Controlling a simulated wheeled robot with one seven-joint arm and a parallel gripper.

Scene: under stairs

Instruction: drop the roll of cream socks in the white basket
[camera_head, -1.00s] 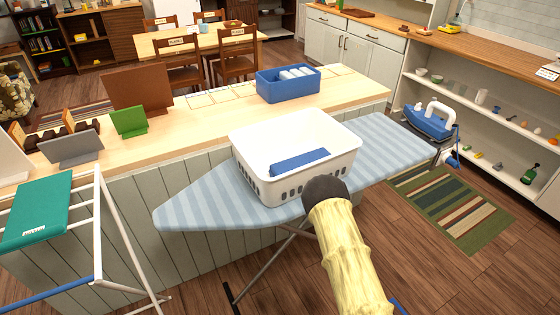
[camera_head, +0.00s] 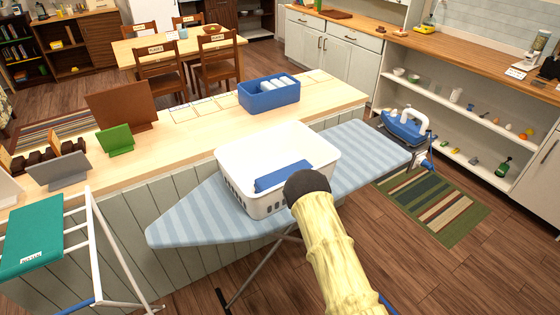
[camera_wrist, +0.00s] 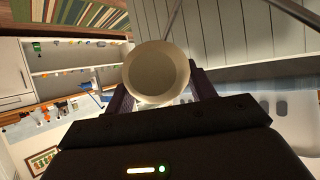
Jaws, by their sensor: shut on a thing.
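The roll of cream socks (camera_wrist: 157,75) shows end-on in the wrist view as a pale round shape. It sits between the two dark fingers of my gripper (camera_wrist: 160,90), which is shut on it. In the head view my own arm hides the gripper and the roll. The white basket (camera_head: 234,184) stands on the ironing board, with a flat blue thing (camera_head: 283,177) inside. The dark end of my visible arm overlaps the basket's near right corner in the picture. White pieces with dark holes, likely the basket (camera_wrist: 285,125), show at the wrist view's right edge.
The striped ironing board (camera_head: 180,222) stands before a long counter. A blue bin (camera_head: 268,98) with white rolls sits on the counter. An iron (camera_head: 405,125) stands at the board's right end. A white drying rack (camera_head: 98,240) with a green cloth is at left.

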